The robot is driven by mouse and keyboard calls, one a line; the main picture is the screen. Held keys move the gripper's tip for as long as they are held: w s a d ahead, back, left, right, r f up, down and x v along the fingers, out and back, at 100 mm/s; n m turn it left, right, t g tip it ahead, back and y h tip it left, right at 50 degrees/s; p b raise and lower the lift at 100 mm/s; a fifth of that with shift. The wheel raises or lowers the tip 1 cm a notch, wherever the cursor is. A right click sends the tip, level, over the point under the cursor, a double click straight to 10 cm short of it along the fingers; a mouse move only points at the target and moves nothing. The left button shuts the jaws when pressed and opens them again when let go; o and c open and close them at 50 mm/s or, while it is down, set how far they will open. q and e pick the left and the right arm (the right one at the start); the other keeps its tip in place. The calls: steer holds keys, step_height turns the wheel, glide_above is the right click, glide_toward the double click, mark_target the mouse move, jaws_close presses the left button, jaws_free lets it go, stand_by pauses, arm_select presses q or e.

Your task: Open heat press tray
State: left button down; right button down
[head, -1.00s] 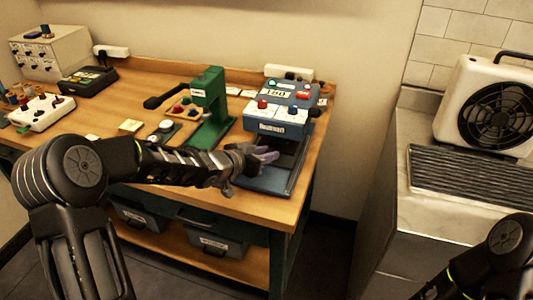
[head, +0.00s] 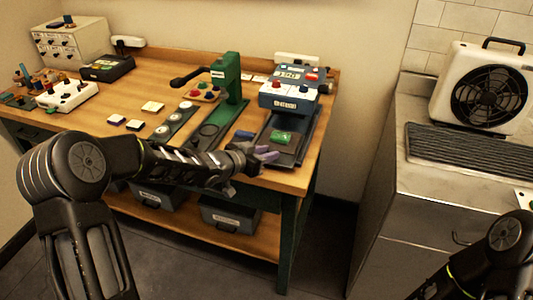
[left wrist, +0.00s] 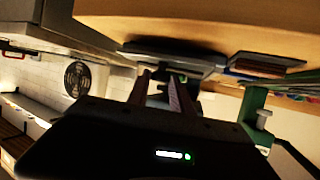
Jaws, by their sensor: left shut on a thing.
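The blue and white heat press (head: 290,97) stands at the right end of the wooden table. Its dark tray (head: 289,153) sticks out in front of it, with a green piece (head: 281,138) lying on top. My left gripper (head: 265,155) is at the tray's front left edge. It is shut on what looks like the tray's handle; the fingers hide the grip in the head view. In the left wrist view the fingers (left wrist: 166,80) reach to the dark tray edge (left wrist: 175,52). My right arm shows at the lower right, its gripper out of view.
A green press (head: 230,85) stands left of the heat press. Small pads and a control box (head: 67,96) lie farther left. A metal counter (head: 445,190) with a fan (head: 490,88) is at the right, across a gap. Floor in front is clear.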

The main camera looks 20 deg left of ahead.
arm_select(q)
steer(key=c, duration=1.2)
jaws_free()
steer(key=shift+o, duration=0.2)
steer(key=shift+a, duration=0.1)
steer(key=v, duration=0.7)
steer(key=shift+s, duration=0.35)
steer(key=shift+a, duration=0.15)
